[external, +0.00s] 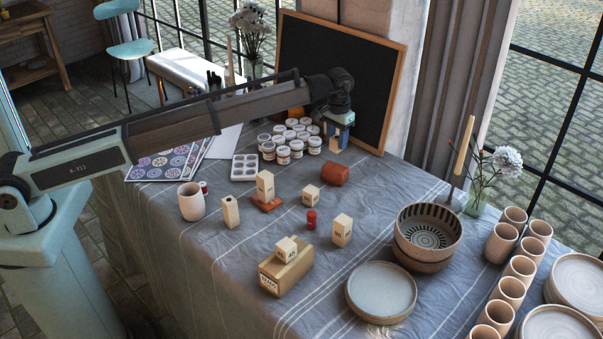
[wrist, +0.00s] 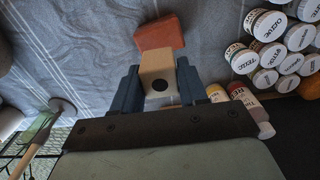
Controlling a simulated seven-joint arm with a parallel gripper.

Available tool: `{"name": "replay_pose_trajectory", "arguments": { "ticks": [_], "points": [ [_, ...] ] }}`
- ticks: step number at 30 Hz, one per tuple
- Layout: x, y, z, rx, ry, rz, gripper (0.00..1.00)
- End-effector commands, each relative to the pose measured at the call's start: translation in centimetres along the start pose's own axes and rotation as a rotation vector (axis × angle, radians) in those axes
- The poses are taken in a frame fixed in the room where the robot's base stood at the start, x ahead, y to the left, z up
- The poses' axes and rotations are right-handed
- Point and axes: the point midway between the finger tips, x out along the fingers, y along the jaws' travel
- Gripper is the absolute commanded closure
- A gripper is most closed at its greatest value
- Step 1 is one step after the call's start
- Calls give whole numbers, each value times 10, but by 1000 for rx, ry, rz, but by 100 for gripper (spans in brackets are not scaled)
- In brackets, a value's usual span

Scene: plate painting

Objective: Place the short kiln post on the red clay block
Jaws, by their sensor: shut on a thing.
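My gripper (external: 338,129) is shut on a pale wooden post (external: 336,144), taken to be the short kiln post, in front of the blackboard. In the wrist view the post (wrist: 158,75) sits between my blue fingers (wrist: 158,88), its end with a dark round hole facing the camera. A red clay block (external: 335,174) lies on the cloth below the post, with a small gap between them in the external view. In the wrist view the block (wrist: 160,33) shows just beyond the post, which partly overlaps it.
Lidded paint jars (external: 283,155) crowd left of the gripper. A wooden post (external: 265,185) stands on a flat red slab (external: 267,204). Other wooden blocks (external: 342,230), a small red piece (external: 311,219) and a bowl (external: 428,235) stand nearer. The blackboard (external: 345,65) rises close behind the gripper.

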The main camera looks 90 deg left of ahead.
Motion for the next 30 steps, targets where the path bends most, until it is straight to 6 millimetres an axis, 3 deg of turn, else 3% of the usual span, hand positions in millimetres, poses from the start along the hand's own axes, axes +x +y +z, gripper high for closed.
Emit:
{"name": "replay_pose_trajectory", "arguments": {
  "ticks": [3, 17, 30],
  "points": [
    [20, 0, 1, 0, -1, -1, 90],
    [64, 0, 0, -1, 0, 0, 90],
    [70, 0, 0, -1, 0, 0, 90]
  ]
}}
